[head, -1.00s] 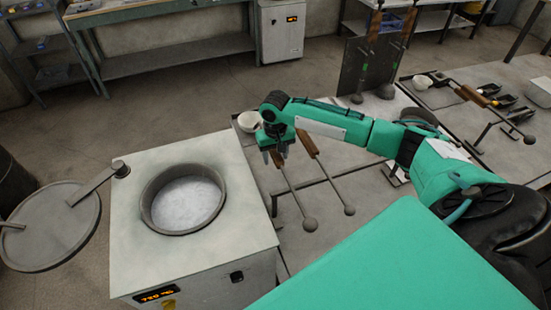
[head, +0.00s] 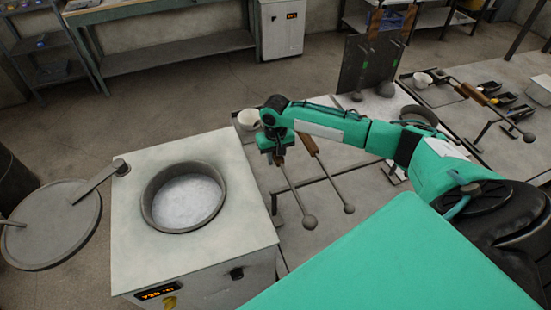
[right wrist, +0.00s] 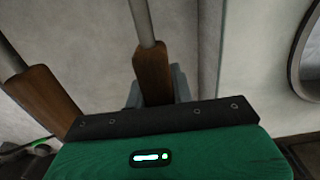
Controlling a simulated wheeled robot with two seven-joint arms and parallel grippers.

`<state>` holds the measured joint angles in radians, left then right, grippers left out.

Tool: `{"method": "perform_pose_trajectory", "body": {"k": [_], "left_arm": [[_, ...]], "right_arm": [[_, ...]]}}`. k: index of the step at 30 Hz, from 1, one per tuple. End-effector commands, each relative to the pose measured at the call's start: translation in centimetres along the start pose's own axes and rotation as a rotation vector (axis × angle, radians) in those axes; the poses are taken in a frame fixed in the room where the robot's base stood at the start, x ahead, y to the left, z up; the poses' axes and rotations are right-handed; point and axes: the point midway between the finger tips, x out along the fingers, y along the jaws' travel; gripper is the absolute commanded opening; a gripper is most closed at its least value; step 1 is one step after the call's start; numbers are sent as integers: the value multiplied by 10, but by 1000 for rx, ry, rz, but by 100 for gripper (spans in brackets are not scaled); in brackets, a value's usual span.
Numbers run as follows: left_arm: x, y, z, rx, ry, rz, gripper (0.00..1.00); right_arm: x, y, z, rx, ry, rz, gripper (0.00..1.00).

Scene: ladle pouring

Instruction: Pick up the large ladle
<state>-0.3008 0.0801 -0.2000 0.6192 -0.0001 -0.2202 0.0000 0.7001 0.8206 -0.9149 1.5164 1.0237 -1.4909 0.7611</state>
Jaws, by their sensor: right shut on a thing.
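My right gripper (head: 277,157) is shut on the brown wooden handle of the nearer-to-furnace ladle (head: 293,190). This ladle has a thin metal rod and a round dark end. It slants across the table, and I cannot tell if it is lifted. In the right wrist view its handle (right wrist: 152,75) runs down between the grey fingers, which are mostly hidden. A second, similar ladle (head: 328,172) lies just to its right, its handle also in the right wrist view (right wrist: 43,98). Its round end looks slightly smaller. My left gripper is out of view.
The furnace (head: 130,210) with an open round pot (head: 148,190) stands left of the ladles. A white bowl (head: 246,119) is behind my gripper. A round lid (head: 50,235) is at far left. Another ladle (head: 500,112) lies on the right table.

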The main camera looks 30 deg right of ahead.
Motion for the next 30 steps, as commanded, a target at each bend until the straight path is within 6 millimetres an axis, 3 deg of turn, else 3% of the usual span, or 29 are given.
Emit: {"method": "perform_pose_trajectory", "body": {"k": [8, 13, 30], "left_arm": [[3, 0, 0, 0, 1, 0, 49], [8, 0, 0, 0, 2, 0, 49], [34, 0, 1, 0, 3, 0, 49]], "right_arm": [[-10, 0, -1, 0, 3, -1, 0], [-32, 0, -2, -1, 6, -2, 0], [-165, -1, -2, -1, 7, -3, 0]]}}
